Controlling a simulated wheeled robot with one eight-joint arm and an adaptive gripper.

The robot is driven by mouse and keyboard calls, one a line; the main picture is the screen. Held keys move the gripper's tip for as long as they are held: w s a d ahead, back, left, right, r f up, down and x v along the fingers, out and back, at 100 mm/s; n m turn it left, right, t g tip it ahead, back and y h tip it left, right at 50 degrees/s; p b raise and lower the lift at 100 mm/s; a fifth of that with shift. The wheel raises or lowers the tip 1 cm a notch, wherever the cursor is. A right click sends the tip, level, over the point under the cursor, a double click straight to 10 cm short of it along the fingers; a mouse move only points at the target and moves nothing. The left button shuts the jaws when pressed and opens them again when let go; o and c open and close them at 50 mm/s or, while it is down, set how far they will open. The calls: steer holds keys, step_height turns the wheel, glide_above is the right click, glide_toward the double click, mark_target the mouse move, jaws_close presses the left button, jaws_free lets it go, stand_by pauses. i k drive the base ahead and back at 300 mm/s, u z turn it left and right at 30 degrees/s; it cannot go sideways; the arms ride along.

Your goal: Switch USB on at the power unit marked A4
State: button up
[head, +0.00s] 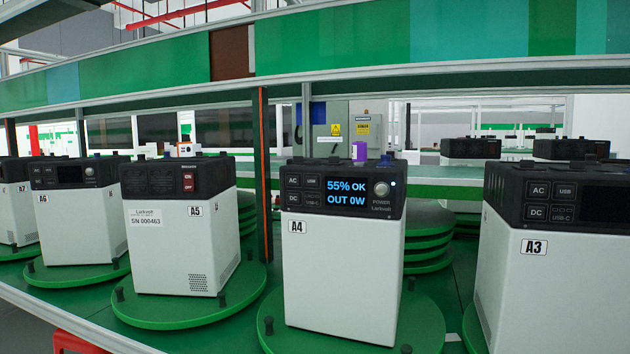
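The power unit marked A4 (340,265) stands upright on a green turntable (425,325), right of the middle in the head view. It has a white body and a black top. Its lit screen (345,192) reads "55% OK" and "OUT 0W". Left of the screen are the AC, USB, DC and USB-C buttons; the USB button (313,183) is at the upper right of these. No light shows on it. A round power button (382,188) sits right of the screen, with a small white light near it. My gripper is not in view.
Unit A3 (560,290), its screen dark, stands to the right. A green overhead shelf (390,90) crosses above. A post (263,170) rises between A5 and A4.

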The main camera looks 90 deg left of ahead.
mark_target(313, 181)
steer(key=k, duration=2.05)
steer(key=u, duration=2.35)
steer(key=i, duration=1)
steer(key=z, duration=0.05)
